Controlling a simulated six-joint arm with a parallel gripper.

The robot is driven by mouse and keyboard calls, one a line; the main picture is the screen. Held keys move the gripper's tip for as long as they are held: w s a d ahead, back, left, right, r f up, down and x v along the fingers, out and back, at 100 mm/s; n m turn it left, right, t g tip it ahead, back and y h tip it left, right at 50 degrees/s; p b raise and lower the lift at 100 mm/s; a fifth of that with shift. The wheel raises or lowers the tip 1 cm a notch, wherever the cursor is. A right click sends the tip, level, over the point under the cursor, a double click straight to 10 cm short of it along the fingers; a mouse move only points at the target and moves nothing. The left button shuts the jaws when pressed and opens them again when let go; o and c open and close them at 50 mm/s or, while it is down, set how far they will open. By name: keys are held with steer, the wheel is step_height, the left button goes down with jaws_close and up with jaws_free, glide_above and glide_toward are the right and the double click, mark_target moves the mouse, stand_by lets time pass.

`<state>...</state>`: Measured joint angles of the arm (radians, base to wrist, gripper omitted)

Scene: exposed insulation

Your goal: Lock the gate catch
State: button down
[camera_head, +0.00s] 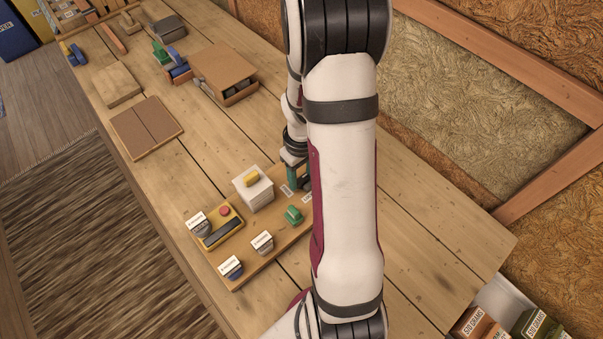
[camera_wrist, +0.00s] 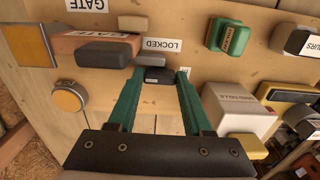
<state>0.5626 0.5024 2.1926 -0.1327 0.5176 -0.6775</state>
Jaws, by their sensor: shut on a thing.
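The gate catch shows in the wrist view as a reddish-brown bar (camera_wrist: 100,42) with a dark grey block (camera_wrist: 105,55) on it. A small dark grey knob (camera_wrist: 158,75) is at its right end, close to the LOCKED label (camera_wrist: 162,44). My gripper (camera_wrist: 158,72) has its green fingers on either side of this knob and is shut on it. In the head view my gripper (camera_head: 293,178) is at the board's far right part, partly hidden by my arm, which also hides the catch.
A round yellow button (camera_wrist: 69,96) is left of my gripper.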

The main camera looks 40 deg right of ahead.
steer(key=shift+c, duration=1.6)
jaws_free()
step_height(320, 180, up, 16)
steer(key=shift+f, duration=0.1)
steer(key=s+a+m+y, duration=0.1)
steer(key=s+a+m, duration=0.1)
steer(key=s+a, duration=0.5)
steer(key=s+a+r+m, duration=0.1)
steer(key=s+a+m, duration=0.2)
steer(key=s+a, duration=0.4)
steer(key=a, duration=0.6)
steer(key=shift+a+r+y, duration=0.25)
steer(key=shift+r+y, duration=0.05)
steer(key=shift+y, duration=0.1)
